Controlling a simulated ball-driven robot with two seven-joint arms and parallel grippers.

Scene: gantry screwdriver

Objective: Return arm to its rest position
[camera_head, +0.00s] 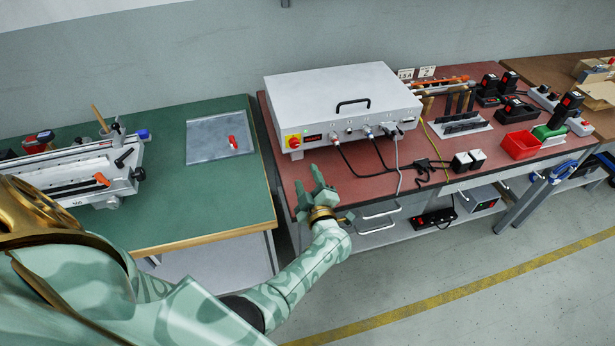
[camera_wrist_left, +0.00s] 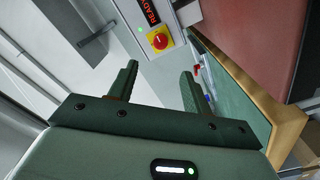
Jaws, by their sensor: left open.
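My left gripper (camera_head: 316,188) is in front of the left front corner of the red-topped table (camera_head: 350,184). It is open, and nothing shows between its fingers. In the left wrist view the gripper (camera_wrist_left: 158,85) has its two dark green fingers apart, with the table edge and the box's corner beyond them. A white control box (camera_head: 341,98) with a black handle stands on the red-topped table behind the gripper. Its red and yellow knob (camera_head: 293,142) also shows in the left wrist view (camera_wrist_left: 159,40). My right gripper is not in view.
A green-topped table (camera_head: 215,190) stands at the left with a clamping fixture (camera_head: 95,172) and a clear plate (camera_head: 219,138). A red bin (camera_head: 521,145) and several black tools stand at the right of the red table. Cables hang from the box. The floor in front is clear.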

